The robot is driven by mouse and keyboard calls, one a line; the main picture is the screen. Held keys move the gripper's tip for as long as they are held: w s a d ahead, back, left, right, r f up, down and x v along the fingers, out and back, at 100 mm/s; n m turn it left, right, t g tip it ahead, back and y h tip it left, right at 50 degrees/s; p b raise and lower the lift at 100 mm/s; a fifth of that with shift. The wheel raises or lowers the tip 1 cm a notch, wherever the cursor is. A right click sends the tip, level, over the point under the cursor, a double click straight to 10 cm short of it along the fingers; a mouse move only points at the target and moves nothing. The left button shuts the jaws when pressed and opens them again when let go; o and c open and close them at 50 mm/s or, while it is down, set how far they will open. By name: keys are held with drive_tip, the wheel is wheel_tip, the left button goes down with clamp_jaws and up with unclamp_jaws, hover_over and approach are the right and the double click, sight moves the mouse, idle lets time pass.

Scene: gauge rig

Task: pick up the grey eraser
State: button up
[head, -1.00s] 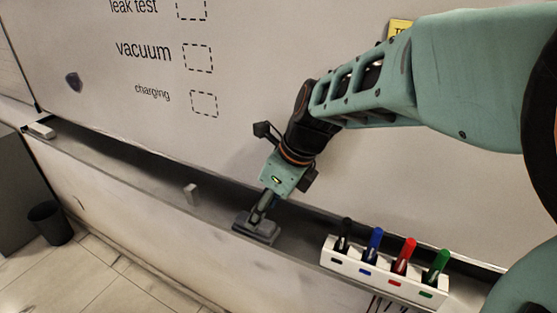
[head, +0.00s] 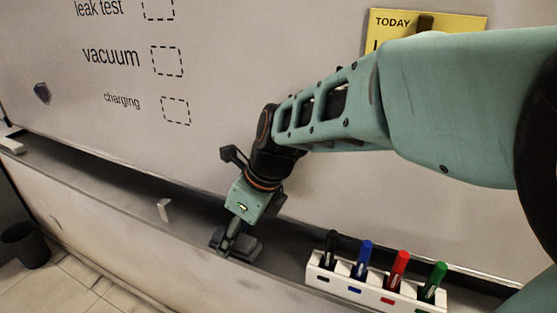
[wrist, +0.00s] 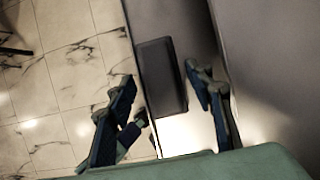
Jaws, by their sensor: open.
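The grey eraser (head: 250,246) is a dark block lying on the ledge under the whiteboard. In the head view my gripper (head: 227,246) is in front of its middle and hides part of it, so the eraser shows on both sides. In the wrist view the eraser (wrist: 160,78) is whole, and my gripper's (wrist: 163,80) two fingers stand apart, one toward each long side. The gripper is open, with nothing held. I cannot tell whether the fingers touch the eraser or how high they are above the ledge.
A white holder (head: 320,272) with black, blue, red and green markers stands right of the eraser on the ledge. The whiteboard (head: 190,190) rises behind. A dark bin (head: 25,247) stands on the floor.

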drive_tip(key=shift+f, duration=0.15)
drive_tip(key=shift+c, duration=0.7)
drive_tip(key=c, duration=0.9)
